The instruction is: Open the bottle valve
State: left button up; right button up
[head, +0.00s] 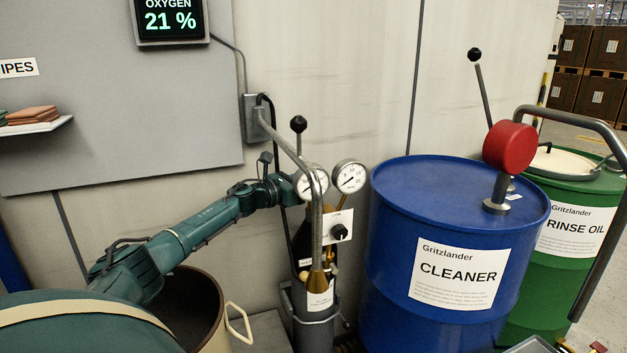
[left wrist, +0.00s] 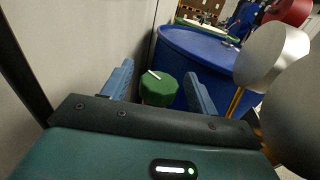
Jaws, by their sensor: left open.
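The bottle valve appears as a round green knob (left wrist: 158,90) with a white mark on top in the left wrist view. My left gripper (left wrist: 160,86) is open, with one blue finger on each side of the knob. I cannot tell whether the fingers touch it. In the head view my left gripper (head: 284,188) reaches in from the left behind the left gauge (head: 312,182), and the knob is hidden there. The dark bottle (head: 301,242) stands below, partly covered by a bent metal pipe. My right gripper is not in view.
A second gauge (head: 349,176) and a black knob (head: 339,232) sit just right of the pipe (head: 317,225). A blue cleaner drum (head: 390,235) stands to the right, a green rinse oil drum (head: 575,205) beyond it. The wall is close behind. A beige bin (head: 212,310) stands lower left.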

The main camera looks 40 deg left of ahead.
pick_arm(q)
jog(key=shift+w+d, duration=0.1)
jog(key=shift+w, duration=0.15)
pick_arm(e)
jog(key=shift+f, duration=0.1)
pick_arm(q)
jog(key=shift+c, duration=0.2)
